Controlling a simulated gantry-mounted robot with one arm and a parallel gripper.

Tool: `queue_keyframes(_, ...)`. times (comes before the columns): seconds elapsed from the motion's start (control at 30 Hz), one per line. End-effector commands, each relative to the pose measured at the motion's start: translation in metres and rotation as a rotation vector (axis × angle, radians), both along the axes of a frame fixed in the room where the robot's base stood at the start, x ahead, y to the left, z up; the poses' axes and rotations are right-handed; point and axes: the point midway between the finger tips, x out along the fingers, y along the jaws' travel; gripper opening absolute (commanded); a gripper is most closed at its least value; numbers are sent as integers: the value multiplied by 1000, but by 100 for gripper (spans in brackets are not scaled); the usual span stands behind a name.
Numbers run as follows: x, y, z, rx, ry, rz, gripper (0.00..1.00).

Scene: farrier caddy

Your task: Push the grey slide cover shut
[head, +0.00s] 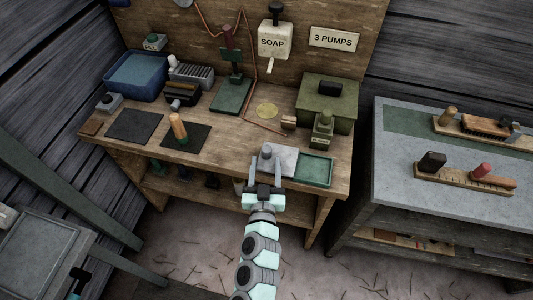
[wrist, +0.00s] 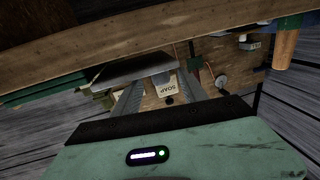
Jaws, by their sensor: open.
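The grey slide cover (head: 286,162) lies near the front right edge of the wooden bench, with a small grey knob (head: 266,152) on its left part. A shallow green tray (head: 315,170) sits directly right of it and its inside is exposed. My gripper (head: 266,167) is open at the bench's front edge, its two fingers pointing at the cover's left part. I cannot tell whether they touch it. In the wrist view, which looks upside down, a grey plate, seemingly the cover (wrist: 135,70), shows close to the fingers (wrist: 158,97).
Left on the bench are dark mats, one with a wooden-handled tool (head: 179,128). A soap dispenser (head: 275,42) hangs behind. A grey-topped table (head: 395,160) stands right.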

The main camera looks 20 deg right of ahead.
Motion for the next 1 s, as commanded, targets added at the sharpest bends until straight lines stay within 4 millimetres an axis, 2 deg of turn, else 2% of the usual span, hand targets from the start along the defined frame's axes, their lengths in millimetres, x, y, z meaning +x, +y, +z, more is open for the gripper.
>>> queue_keyframes(0.1, 18, -10, -1, 1, -3, -3, 50)
queue_keyframes(0.3, 38, -18, -1, 0, -1, -2, 50)
queue_keyframes(0.7, 43, -21, 0, 0, 0, -1, 50)
queue_keyframes(1.0, 43, -21, 0, 0, -1, -2, 25)
